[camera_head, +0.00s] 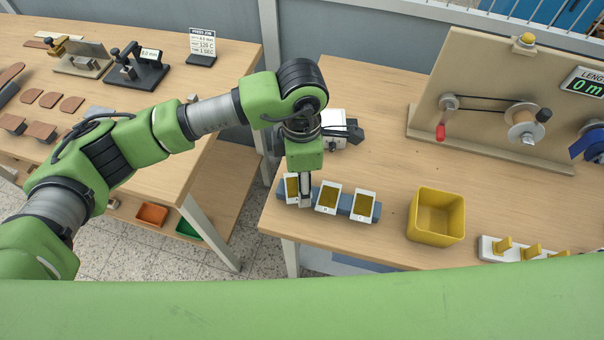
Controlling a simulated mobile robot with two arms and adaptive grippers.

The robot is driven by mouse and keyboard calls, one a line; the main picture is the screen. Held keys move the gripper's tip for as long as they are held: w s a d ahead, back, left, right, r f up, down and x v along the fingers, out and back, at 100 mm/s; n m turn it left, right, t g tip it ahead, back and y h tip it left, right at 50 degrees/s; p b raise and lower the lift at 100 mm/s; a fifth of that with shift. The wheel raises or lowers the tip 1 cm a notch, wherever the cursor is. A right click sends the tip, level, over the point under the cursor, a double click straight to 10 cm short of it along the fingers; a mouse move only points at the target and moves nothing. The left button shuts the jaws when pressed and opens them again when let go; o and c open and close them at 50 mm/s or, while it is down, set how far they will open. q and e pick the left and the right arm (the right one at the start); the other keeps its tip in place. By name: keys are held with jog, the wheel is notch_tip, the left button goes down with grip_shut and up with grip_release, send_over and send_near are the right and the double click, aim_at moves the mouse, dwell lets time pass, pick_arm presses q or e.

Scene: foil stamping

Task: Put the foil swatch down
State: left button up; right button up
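Three foil swatches, white cards with gold faces, are at a blue-grey rack (346,203) near the left front of the right-hand table. The middle swatch (328,199) and the right swatch (364,206) lean upright in it. My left gripper (305,203) points down at the left swatch (292,188) and hides its right part. That swatch stands at the rack's left end. The fingers show nearly edge-on, so I cannot tell whether they grip it or only stand beside it. My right gripper is not in view.
A yellow bin (436,215) stands right of the rack. A white holder with yellow pegs (503,246) is at the right front. A board with a crank and reels (500,105) stands behind. A white and dark device (340,128) sits behind my gripper. The table between is clear.

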pick_arm(q)
jog(key=shift+f, duration=0.15)
jog(key=shift+f, duration=0.1)
jog(key=shift+f+b, duration=0.15)
jog(key=shift+b, duration=0.2)
jog(key=o, duration=0.8)
